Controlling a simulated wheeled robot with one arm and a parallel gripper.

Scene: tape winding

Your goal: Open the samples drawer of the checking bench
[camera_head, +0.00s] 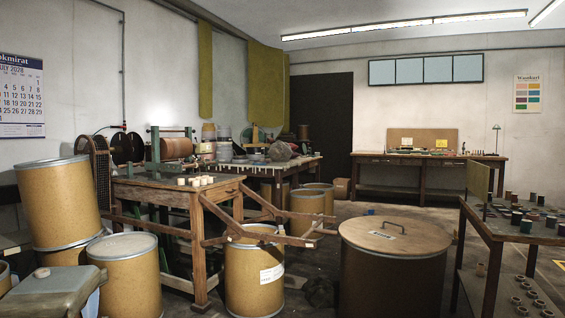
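A long wooden bench (428,178) stands against the far wall, right of a dark doorway. Its front apron seems to have drawer fronts (374,160) with small dark marks, and none looks pulled out. Labels are too small to read, so I cannot tell which drawer holds samples, or for certain that this is the checking bench. A brown board (422,139) with a yellow note, small items and a slim lamp (496,138) are on its top. My gripper is not in view.
A large drum with a wooden lid (395,237) stands in front, between me and the far bench. A table with spools (520,228) is at right. Fibre drums (255,270) and a wooden-framed machine (180,190) fill the left. Floor shows clear before the far bench (372,208).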

